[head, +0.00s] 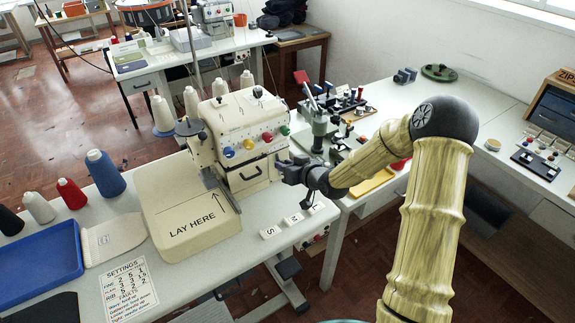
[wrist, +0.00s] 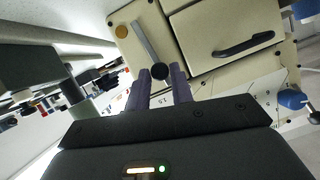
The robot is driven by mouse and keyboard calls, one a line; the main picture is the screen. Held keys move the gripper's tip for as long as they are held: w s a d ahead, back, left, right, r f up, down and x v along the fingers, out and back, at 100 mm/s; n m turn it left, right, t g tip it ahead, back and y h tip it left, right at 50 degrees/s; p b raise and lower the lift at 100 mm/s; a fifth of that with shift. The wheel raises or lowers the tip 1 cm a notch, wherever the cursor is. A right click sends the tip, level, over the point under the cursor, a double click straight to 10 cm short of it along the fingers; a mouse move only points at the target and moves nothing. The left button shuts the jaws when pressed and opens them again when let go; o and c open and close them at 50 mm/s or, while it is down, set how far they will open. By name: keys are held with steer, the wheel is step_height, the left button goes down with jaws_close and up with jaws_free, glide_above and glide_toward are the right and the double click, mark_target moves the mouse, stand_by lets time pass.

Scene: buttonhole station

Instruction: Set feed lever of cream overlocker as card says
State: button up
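The cream overlocker (head: 236,118) stands on the white table, with coloured dials on its front. Its side shows in the wrist view (wrist: 205,30), with a grey lever (wrist: 145,45) ending in a dark round knob (wrist: 158,72). My gripper (wrist: 161,72) is open. The knob appears between the fingertips, nearer the left one; whether it touches is unclear. In the head view my gripper (head: 292,170) is at the machine's right side and the lever is hidden. The settings card (head: 131,290) lies at the table's front; its small rows are hard to read.
A cream "LAY HERE" plate (head: 190,245) is left of the machine. Small S and M blocks (head: 269,232) lie at the table edge. A blue tray (head: 40,270) and thread cones (head: 105,173) are further left. A side table with small tools (head: 335,115) stands behind my arm.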

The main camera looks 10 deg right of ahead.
steer(key=shift+o, duration=1.4)
steer(key=v, duration=1.7)
steer(key=shift+p, duration=0.4)
steer(key=shift+s+d+r, duration=0.1)
steer(key=shift+d, duration=0.05)
